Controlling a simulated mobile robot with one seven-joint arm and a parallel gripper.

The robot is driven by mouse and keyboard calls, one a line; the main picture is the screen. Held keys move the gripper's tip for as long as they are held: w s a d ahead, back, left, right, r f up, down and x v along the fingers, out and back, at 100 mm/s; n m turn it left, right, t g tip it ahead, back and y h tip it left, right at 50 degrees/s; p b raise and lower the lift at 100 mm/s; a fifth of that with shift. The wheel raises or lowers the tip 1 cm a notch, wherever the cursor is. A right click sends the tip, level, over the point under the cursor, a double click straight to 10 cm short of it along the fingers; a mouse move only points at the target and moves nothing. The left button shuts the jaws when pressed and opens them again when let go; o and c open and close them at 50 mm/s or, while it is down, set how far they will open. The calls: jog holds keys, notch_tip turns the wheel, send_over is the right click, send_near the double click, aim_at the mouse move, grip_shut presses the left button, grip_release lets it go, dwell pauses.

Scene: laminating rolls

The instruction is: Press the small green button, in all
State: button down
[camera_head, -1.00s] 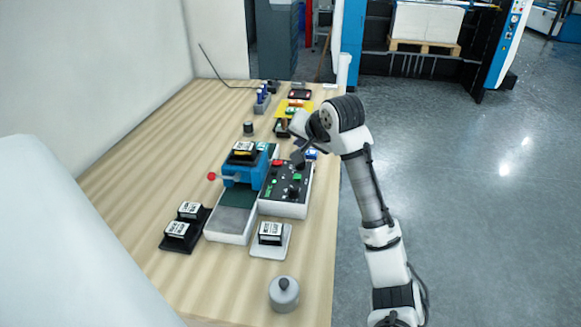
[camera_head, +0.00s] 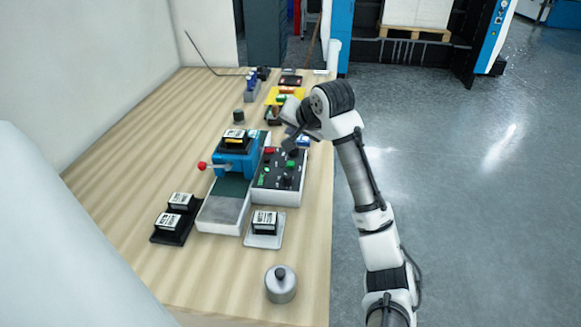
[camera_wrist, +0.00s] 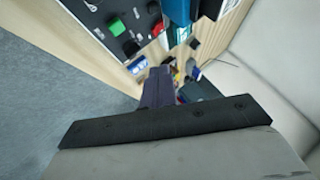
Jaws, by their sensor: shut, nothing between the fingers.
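The control box (camera_head: 279,194) with a black top stands right of the blue press in the head view. Its top carries a red button (camera_head: 269,150), a green rectangular control (camera_head: 262,180), black knobs (camera_head: 287,180) and tiny green spots that are too small to tell apart. In the wrist view the box top (camera_wrist: 93,18) is at the upper left, with a green control (camera_wrist: 116,27) on it. My gripper (camera_head: 289,144) is shut and empty, over the far end of the box; its fingers also show in the wrist view (camera_wrist: 172,92). I cannot tell whether it touches anything.
The blue press (camera_head: 232,160) with a red-knobbed lever (camera_head: 203,165) stands close left of the box. Labelled blocks lie in front on a black tray (camera_head: 166,236) and a light plate (camera_head: 263,241). A grey weight (camera_head: 281,285) is nearer. Small items crowd the table's far end.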

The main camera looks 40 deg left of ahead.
jog(key=b, duration=0.5)
send_over(292, 166)
notch_tip(292, 166, down, 5)
jog(key=shift+w+f, duration=0.1)
jog(key=shift+f, duration=1)
jog(key=shift+f, duration=0.1)
dwell(0.7)
jog(key=shift+f, duration=0.3)
